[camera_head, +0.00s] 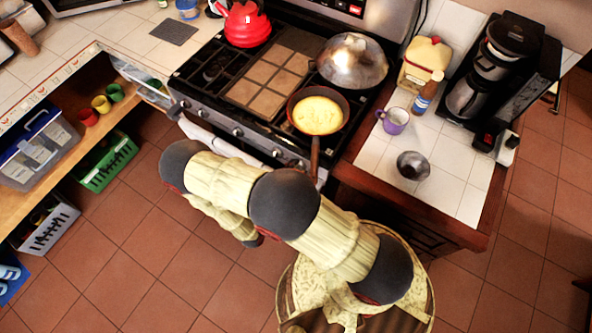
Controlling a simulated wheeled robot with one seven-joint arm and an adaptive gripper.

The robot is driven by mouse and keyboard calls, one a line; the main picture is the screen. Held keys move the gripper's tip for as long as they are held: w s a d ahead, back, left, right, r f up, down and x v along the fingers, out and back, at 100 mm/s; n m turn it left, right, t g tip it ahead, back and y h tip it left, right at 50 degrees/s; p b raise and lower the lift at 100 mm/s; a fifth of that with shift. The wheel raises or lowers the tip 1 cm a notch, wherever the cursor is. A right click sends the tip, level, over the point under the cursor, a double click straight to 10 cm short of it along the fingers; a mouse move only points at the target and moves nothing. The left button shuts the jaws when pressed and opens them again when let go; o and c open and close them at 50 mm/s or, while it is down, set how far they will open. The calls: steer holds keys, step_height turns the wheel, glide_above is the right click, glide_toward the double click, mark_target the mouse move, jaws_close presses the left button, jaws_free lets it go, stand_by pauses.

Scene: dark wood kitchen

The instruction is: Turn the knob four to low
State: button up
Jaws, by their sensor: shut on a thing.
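The stove (216,98) has a row of round knobs along its front edge. One knob (237,132) shows near the middle of the row, and another knob (277,153) shows farther right, close to the pan handle. I cannot tell which is knob four, and their settings are too small to read. My arm, in cream sleeves with dark joints, reaches across the floor in front of the stove and folds down beneath itself. My gripper is hidden by the arm, so its contact with any knob cannot be seen.
A pan (318,113) with yellow food stands on the stove, its handle jutting over the front edge. A domed metal lid (352,62) and red kettle (245,25) stand behind. A purple cup (393,121) and metal bowl (413,165) are on the right counter.

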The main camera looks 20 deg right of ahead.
stand_by(0.5)
steer(key=o, duration=1.2)
steer(key=shift+c, duration=0.2)
steer(key=shift+a, duration=0.15)
steer(key=v, duration=1.1)
steer(key=shift+s+a, duration=0.25)
steer(key=shift+a, duration=0.05)
